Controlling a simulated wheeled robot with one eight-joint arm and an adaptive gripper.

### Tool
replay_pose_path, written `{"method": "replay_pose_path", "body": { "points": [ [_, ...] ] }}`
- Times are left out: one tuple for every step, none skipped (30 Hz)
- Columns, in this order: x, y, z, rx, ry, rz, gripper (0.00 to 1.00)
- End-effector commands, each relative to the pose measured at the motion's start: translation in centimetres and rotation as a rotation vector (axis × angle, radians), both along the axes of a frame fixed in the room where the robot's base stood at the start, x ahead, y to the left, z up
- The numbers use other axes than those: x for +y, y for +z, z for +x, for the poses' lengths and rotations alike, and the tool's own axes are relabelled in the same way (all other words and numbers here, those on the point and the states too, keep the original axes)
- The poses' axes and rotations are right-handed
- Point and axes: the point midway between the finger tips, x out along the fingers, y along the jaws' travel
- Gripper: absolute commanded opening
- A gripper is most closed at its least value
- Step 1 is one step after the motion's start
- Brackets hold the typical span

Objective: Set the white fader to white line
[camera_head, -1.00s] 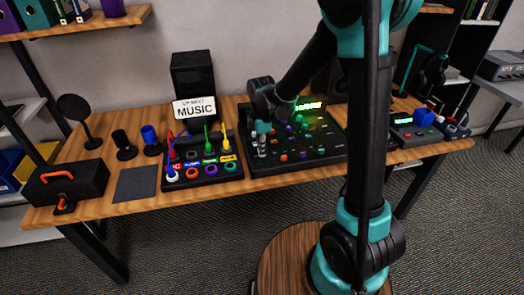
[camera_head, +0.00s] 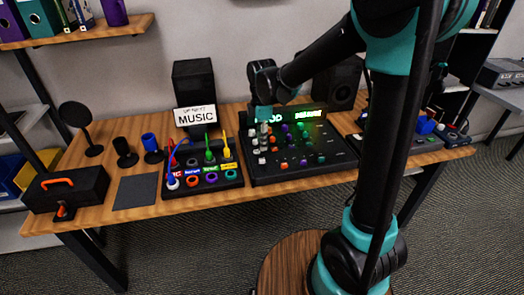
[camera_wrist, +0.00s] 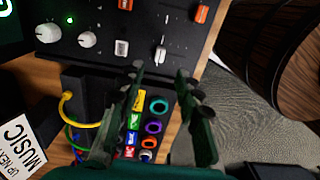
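The white fader (camera_wrist: 160,56) is a small white cap in a slot on the black mixer (camera_wrist: 100,20). In the wrist view it shows between and just beyond my two fingertips. My gripper (camera_wrist: 160,72) is open, with a finger on either side of the fader's line and nothing held. I cannot tell how high the fingers are above the panel. Thin pale marks are by the slot, but I cannot make out which is the white line. In the head view my gripper (camera_head: 263,116) is over the mixer's left part, above the white controls (camera_head: 258,148).
A cable box (camera_head: 205,180) with coloured plugs stands left of the mixer. A MUSIC sign (camera_head: 195,115) and black speaker (camera_head: 192,80) stand behind it. A wooden round stool (camera_head: 290,260) is in front.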

Motion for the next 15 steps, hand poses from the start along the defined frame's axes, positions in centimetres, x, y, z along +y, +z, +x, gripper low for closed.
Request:
{"method": "replay_pose_path", "body": {
  "points": [
    [0.0, 0.9, -0.1, 0.000, 0.000, 0.000, 0.34],
    [0.0, 1.4, -0.1, 0.000, 0.000, 0.000, 0.34],
    [0.0, 1.9, 0.0, 0.000, 0.000, 0.000, 0.34],
    [0.0, 2.3, 0.0, 0.000, 0.000, 0.000, 0.34],
    [0.0, 2.7, 0.0, 0.000, 0.000, 0.000, 0.34],
    [0.0, 3.0, 0.0, 0.000, 0.000, 0.000, 0.34],
    [0.0, 3.3, 0.0, 0.000, 0.000, 0.000, 0.34],
    [0.0, 3.5, 0.0, 0.000, 0.000, 0.000, 0.34],
    [0.0, 3.7, 0.0, 0.000, 0.000, 0.000, 0.34],
    [0.0, 3.8, 0.0, 0.000, 0.000, 0.000, 0.34],
    [0.0, 3.9, 0.0, 0.000, 0.000, 0.000, 0.34],
    [0.0, 4.0, 0.0, 0.000, 0.000, 0.000, 0.34],
    [0.0, 4.0, 0.0, 0.000, 0.000, 0.000, 0.34],
    [0.0, 4.0, 0.0, 0.000, 0.000, 0.000, 0.34],
    [0.0, 4.0, 0.0, 0.000, 0.000, 0.000, 0.34]
  ]
}}
